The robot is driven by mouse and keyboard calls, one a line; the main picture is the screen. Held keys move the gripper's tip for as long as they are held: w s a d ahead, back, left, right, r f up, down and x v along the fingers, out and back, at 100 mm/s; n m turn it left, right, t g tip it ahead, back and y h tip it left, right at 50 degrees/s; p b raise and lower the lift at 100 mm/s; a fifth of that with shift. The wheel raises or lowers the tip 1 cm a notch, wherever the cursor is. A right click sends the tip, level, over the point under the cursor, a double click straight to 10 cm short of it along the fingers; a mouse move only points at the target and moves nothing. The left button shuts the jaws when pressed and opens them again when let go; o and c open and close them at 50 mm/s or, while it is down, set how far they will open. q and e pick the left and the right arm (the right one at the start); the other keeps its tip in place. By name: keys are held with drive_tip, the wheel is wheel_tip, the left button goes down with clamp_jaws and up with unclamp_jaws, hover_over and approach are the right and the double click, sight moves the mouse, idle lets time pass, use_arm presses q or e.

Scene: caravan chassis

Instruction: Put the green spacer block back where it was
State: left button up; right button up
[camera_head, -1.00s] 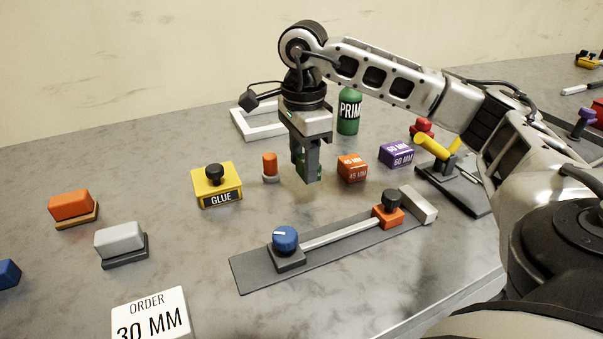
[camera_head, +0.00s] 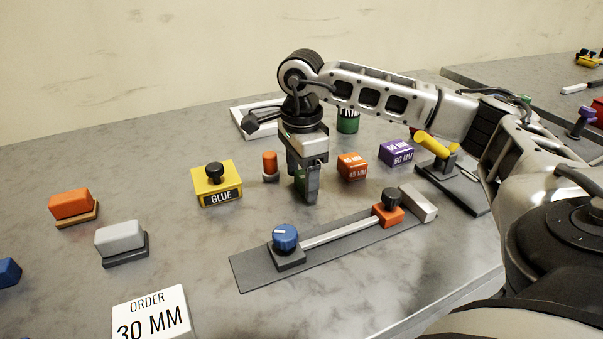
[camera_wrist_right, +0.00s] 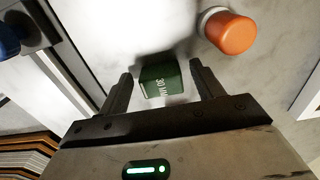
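The green spacer block (camera_wrist_right: 160,81), marked 30 MM, stands between the fingers of my right gripper (camera_wrist_right: 162,80) in the wrist view, with a gap to each finger. My right gripper (camera_head: 305,198) is open and points down at the table between the orange-capped bottle and the orange 45 MM block. In the head view the fingers hide most of the green block (camera_head: 300,179). The orange 45 MM block (camera_head: 352,167) and the purple 60 MM block (camera_head: 397,153) stand to its right. My left gripper is not in view.
The orange-capped bottle (camera_head: 270,166) stands close left of the gripper, and the yellow glue box (camera_head: 217,184) is beyond it. A grey gauge strip (camera_head: 255,269) with a blue knob lies in front. A green primer can (camera_head: 348,122) and a white frame (camera_head: 243,124) are behind.

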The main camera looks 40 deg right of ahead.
sight(301, 177)
wheel_tip(301, 177, up, 12)
drive_tip(key=p, duration=0.1)
drive_tip(key=shift+r, duration=0.2)
idle(0.8)
